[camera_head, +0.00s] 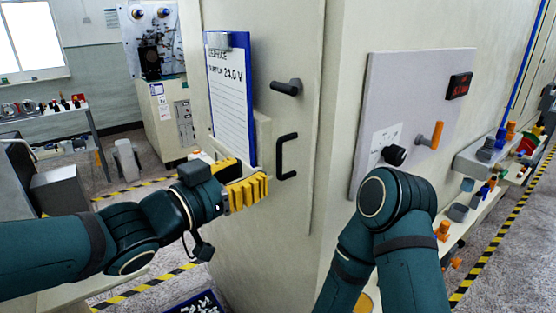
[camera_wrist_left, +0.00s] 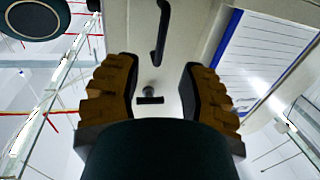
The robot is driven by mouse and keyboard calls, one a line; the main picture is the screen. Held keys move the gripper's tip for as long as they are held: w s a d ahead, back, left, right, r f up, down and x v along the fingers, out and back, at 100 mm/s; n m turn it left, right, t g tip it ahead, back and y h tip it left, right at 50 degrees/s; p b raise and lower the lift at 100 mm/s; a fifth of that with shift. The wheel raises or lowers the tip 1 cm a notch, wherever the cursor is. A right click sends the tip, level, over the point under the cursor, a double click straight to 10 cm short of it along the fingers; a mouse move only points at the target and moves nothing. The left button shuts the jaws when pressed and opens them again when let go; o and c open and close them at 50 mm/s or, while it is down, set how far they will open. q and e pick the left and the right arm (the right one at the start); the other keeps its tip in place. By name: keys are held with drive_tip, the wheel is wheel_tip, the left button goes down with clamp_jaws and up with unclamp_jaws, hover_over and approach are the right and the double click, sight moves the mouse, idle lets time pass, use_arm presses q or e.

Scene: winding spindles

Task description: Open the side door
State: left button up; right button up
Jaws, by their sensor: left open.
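The side door (camera_head: 262,30) is a tall cream panel on the cabinet and looks closed, its seam running down its right side. It carries a black bar handle (camera_head: 286,157) and, above it, a black lever (camera_head: 287,87). My left gripper (camera_head: 250,190) has yellow fingers and is left of and slightly below the bar handle, apart from it. In the left wrist view its fingers (camera_wrist_left: 158,85) are spread with nothing between them; a black handle (camera_wrist_left: 162,30) shows beyond them. My right arm bends at the lower right; its gripper is out of sight.
A blue clipboard (camera_head: 232,100) sits in a holder on the door, close to my left gripper. A grey panel (camera_head: 445,75) with an orange handle (camera_head: 431,135) and a black knob (camera_head: 394,155) is on the adjoining face. Shelves with small parts line the right.

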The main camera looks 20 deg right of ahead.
sight(277, 160)
use_arm(q)
drive_tip(key=x, duration=0.8)
drive_tip(key=shift+w+d, duration=0.15)
drive_tip(key=shift+w, duration=0.05)
drive_tip(key=shift+c, duration=0.4)
clamp_jaws()
